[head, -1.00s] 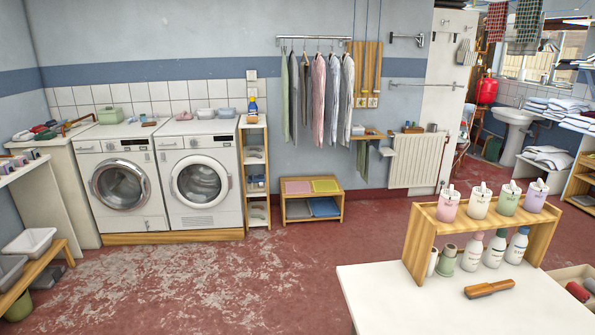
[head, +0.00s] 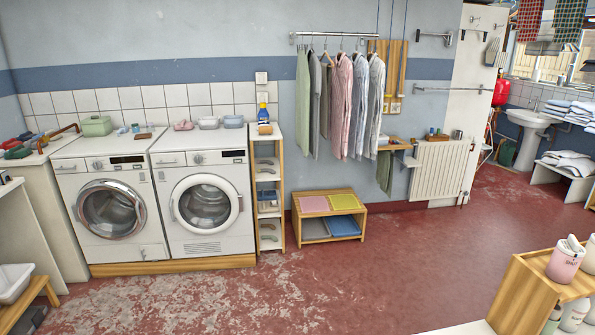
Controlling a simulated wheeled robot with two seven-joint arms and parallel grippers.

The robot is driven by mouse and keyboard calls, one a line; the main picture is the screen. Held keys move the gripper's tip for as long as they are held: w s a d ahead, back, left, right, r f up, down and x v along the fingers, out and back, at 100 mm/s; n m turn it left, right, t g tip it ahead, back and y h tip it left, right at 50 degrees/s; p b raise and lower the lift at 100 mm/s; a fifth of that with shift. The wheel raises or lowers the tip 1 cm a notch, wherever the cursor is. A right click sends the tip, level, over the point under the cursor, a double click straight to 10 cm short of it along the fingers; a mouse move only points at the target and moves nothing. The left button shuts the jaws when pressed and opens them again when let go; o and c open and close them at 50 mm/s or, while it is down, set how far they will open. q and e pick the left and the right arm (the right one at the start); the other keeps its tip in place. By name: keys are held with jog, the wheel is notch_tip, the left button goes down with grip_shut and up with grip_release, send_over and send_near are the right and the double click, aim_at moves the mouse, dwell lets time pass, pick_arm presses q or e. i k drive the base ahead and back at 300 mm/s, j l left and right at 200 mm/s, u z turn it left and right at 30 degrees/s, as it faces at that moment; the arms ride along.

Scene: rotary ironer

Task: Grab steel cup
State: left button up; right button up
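A small grey, metallic-looking cup (head: 457,134) stands on top of the white radiator (head: 440,172) by the back wall, towards its right end. It is far off and small, so I cannot make out its details. Neither of my grippers is in view, and nothing of my arms shows.
A wooden rack (head: 528,290) with bottles and a pink pot stands close at lower right. A low wooden shelf (head: 298,238) with folded cloths sits left of the radiator. Washing machines (head: 205,205) line the back wall. Red floor (head: 400,250) before the radiator is clear.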

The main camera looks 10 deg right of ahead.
aim_at(459, 135)
jog(key=i+j, duration=0.1)
jog(key=i, duration=1.6)
jog(key=i+l+z, duration=0.15)
jog(key=i+z, duration=0.8)
jog(key=i, duration=0.15)
jog(key=i+j+z, duration=0.3)
jog(key=i+z, duration=0.2)
jog(key=i+l+z, duration=0.2)
jog(key=i+z, duration=0.2)
jog(key=i, duration=0.55)
jog(key=i+j+z, duration=0.1)
jog(key=i+z, duration=0.25)
jog(key=i, duration=2.4)
